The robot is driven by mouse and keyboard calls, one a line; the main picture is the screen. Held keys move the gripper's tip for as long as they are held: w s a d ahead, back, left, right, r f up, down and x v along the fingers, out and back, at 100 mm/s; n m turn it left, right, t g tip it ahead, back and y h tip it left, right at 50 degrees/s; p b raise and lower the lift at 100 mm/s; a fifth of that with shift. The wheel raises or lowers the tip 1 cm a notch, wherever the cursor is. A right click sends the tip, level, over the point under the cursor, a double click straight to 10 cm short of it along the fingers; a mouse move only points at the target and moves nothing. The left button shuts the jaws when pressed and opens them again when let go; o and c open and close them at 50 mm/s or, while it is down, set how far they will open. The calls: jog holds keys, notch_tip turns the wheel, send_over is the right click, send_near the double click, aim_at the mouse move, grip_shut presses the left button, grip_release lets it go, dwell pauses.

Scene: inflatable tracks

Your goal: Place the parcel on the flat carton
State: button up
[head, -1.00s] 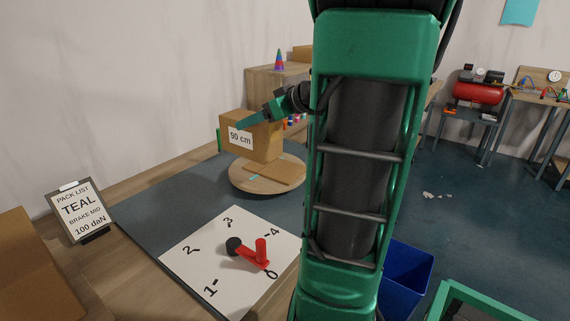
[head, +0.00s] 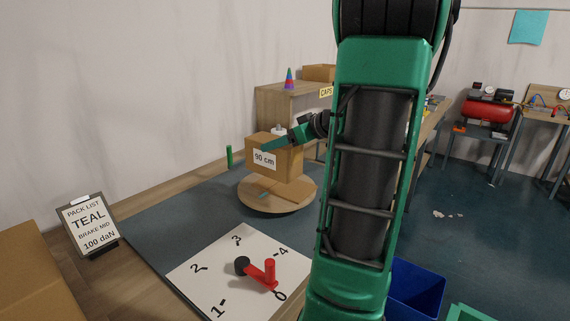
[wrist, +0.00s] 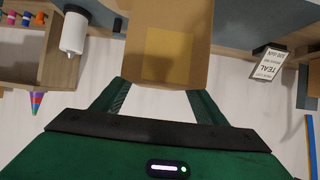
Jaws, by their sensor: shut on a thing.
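The parcel (head: 275,158) is a brown cardboard box with a "90 cm" label. My gripper (head: 270,146) is shut on its upper part. In the wrist view, the parcel (wrist: 168,57) lies between the two green fingers (wrist: 163,98), with a yellowish patch on the face towards me. The flat carton (head: 293,190) is a thin brown sheet on the round wooden turntable (head: 255,204), below the parcel and partly hidden by it. I cannot tell whether the parcel's underside touches the carton.
A green post (head: 229,157) stands left of the parcel. Behind are a wooden shelf (head: 285,108) with a striped cone (head: 289,79) and a white bottle (wrist: 73,35). In front are a dial board with a red lever (head: 262,272) and the pack list sign (head: 87,224).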

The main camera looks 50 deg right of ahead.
jog(key=d+f, duration=0.6)
jog(key=f, duration=0.1)
jog(key=shift+w+f, duration=0.3)
jog(key=shift+w, duration=0.1)
jog(key=shift+f, duration=0.1)
jog(key=o, duration=2.1)
jog(key=v, duration=1.2)
